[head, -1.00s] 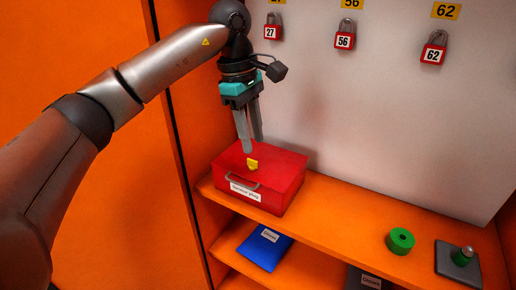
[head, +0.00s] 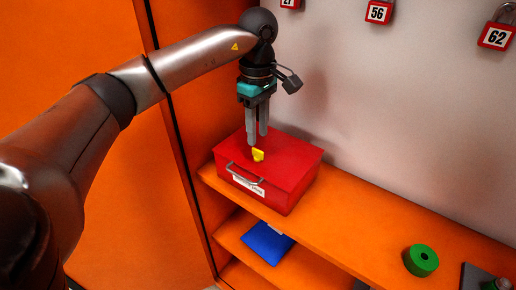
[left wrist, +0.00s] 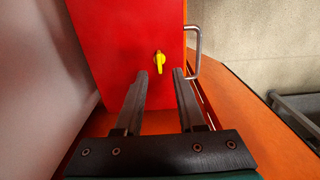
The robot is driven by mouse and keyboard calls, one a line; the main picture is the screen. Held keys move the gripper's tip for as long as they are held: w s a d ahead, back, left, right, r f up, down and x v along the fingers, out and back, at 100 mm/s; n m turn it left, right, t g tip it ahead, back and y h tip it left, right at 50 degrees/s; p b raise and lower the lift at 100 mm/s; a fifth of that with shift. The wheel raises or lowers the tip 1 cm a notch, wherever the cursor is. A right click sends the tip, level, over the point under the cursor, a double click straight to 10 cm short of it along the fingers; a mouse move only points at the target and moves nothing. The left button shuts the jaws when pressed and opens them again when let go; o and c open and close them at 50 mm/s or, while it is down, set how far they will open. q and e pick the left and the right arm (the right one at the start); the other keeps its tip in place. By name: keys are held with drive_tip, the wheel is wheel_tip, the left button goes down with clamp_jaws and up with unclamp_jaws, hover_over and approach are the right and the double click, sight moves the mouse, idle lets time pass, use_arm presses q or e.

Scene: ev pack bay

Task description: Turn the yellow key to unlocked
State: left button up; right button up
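The yellow key (head: 258,155) stands on the top of the red box (head: 297,158), near its front edge above the handle. In the left wrist view the key (left wrist: 159,61) shows just beyond the fingertips, between their lines. My left gripper (head: 258,140) points down over the box, close above and behind the key. Its two fingers (left wrist: 162,72) are apart with nothing between them. I cannot tell from the key alone whether it is at unlocked. My right gripper is not in view.
The box sits on an orange shelf (head: 361,223) against a pale wall. A green roll (head: 421,260) and a dark base (head: 478,277) stand to the right. A blue packet (head: 267,243) lies on the shelf below. Red padlocks (head: 379,12) hang on the wall.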

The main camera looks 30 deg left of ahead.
sight(258, 150)
use_arm(q)
wheel_tip(258, 150, down, 5)
drive_tip(key=shift+f, duration=0.1)
idle(0.3)
clamp_jaws()
idle(0.5)
